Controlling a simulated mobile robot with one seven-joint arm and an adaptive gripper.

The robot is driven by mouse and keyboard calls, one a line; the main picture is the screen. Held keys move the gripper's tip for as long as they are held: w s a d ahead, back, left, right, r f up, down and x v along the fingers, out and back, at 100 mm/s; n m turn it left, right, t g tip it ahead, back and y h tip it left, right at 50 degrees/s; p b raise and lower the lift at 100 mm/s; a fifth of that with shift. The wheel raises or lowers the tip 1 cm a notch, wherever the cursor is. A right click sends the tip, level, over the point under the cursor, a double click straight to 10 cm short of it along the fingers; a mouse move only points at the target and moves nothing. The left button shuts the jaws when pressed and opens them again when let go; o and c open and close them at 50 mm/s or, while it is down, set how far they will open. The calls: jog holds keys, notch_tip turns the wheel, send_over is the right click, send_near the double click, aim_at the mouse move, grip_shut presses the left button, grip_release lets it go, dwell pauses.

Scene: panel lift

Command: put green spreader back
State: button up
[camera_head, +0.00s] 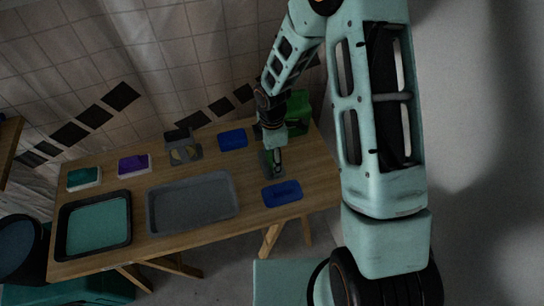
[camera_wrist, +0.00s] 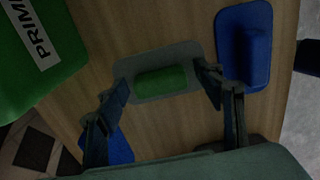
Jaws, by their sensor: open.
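The green spreader shows in the wrist view as a grey plate with a rounded green handle (camera_wrist: 162,81), lying on the wooden table. My gripper (camera_wrist: 168,84) is open, with one finger on each side of the green handle. I cannot tell whether the fingers touch it. In the head view my gripper (camera_head: 272,160) is low over the right part of the table and largely hides the spreader.
A green container (camera_head: 299,112) marked PRIM stands close to my arm. A grey tray (camera_head: 152,213) and a black tray (camera_head: 62,238) with teal inside lie to the left.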

notch_tip(320, 180, up, 12)
jog(key=p, duration=0.1)
dwell(0.4)
jog(key=shift+r, duration=0.1)
